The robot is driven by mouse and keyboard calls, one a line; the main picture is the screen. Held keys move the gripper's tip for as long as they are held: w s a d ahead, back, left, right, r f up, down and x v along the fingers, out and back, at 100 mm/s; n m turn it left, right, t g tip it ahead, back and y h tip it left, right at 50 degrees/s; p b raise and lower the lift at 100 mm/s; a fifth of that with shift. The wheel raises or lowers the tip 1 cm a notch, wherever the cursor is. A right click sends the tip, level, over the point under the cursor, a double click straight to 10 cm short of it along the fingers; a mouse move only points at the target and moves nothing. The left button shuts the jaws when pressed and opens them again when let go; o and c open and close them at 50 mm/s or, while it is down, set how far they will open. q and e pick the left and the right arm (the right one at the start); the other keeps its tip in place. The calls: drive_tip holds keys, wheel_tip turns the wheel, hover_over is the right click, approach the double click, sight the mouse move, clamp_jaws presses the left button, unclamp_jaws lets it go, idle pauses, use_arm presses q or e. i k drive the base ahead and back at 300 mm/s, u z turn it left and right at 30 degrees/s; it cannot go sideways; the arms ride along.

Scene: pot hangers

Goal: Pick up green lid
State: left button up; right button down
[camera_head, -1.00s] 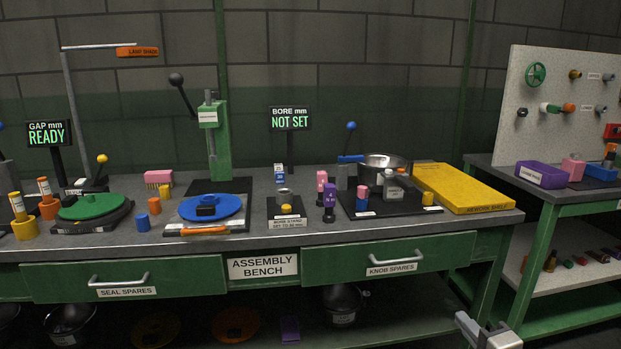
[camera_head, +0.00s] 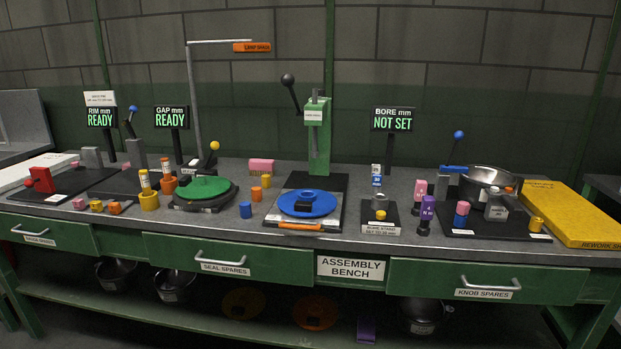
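The green lid (camera_head: 206,188) lies flat on a dark round stand at the left-centre of the assembly bench. It has a small dark-green raised part on top. Nothing is touching it from above. Neither of my grippers shows in the current head view.
A blue lid (camera_head: 308,204) sits under the green press (camera_head: 319,135), right of the green lid. Orange and yellow cups (camera_head: 149,201) with sticks stand close to the green lid's left. A lamp post (camera_head: 194,110) rises behind it. A steel pot (camera_head: 490,181) and yellow board (camera_head: 570,213) are at the right.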

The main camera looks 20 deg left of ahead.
sight(204, 188)
drive_tip(key=u, duration=1.35)
